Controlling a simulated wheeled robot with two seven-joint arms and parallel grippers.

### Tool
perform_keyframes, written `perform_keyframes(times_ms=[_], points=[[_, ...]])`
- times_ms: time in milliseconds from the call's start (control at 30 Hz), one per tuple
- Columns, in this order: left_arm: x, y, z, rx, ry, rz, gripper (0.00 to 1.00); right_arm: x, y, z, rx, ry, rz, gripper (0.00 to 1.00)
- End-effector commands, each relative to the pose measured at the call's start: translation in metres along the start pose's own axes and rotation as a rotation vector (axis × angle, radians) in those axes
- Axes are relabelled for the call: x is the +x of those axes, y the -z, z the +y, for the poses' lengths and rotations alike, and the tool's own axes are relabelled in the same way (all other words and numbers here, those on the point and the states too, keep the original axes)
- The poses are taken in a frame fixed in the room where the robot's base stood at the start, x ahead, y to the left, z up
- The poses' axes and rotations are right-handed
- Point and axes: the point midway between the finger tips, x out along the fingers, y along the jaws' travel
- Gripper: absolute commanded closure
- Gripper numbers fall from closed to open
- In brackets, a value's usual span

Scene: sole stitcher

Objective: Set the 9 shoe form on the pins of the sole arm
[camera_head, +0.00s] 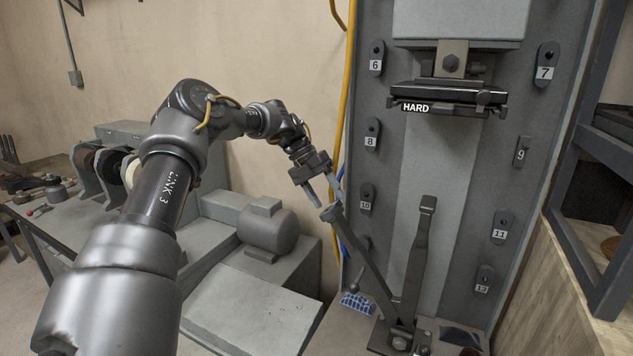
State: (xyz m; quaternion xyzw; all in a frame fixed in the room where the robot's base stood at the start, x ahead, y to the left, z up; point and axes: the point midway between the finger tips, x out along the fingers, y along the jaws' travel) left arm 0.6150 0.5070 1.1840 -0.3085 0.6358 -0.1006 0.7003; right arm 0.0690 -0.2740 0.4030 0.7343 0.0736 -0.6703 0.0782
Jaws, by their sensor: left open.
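A small grey piece marked 9 (522,152) is on the right side of the machine's panel. It looks flatter and squarer than the dark oval forms around it, and I cannot tell whether it is the 9 form or only its label. Two dark bars rise from a base (399,338) low on the machine. One bar (424,225) stands nearly upright; the other (364,250) leans up to the left. I cannot make out pins on either. My left gripper (325,199) is open, its fingers pointing down at the leaning bar's top end. Contact is unclear. My right gripper is out of view.
Dark numbered forms such as 8 (371,134) and 11 (502,226) hang along both panel edges. A plate marked HARD (445,105) juts out above the bars. A bench with a motor (268,230) stands left, and a dark shelf frame (603,240) right.

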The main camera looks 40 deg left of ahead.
Motion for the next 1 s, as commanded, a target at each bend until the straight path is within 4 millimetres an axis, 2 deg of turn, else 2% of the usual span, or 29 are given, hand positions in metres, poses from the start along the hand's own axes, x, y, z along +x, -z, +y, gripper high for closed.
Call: perform_keyframes(times_ms=[33, 200, 433, 600, 933, 1000], points=[[-0.009, -0.001, 0.001, 0.002, -0.001, -0.006, 0.41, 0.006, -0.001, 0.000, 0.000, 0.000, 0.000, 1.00], [-0.044, -0.001, 0.001, 0.002, -0.001, -0.004, 0.41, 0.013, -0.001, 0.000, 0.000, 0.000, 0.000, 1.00], [-0.078, 0.000, 0.000, 0.001, 0.000, -0.002, 0.41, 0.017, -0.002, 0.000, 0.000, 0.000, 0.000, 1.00], [-0.087, 0.000, -0.001, 0.001, 0.000, 0.000, 0.41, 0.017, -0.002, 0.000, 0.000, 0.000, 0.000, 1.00], [-0.087, 0.000, 0.000, 0.001, 0.001, 0.000, 0.41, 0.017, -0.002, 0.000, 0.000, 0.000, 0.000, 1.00], [-0.089, 0.001, 0.005, -0.008, 0.005, -0.005, 0.41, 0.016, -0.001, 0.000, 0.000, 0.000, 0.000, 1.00]])
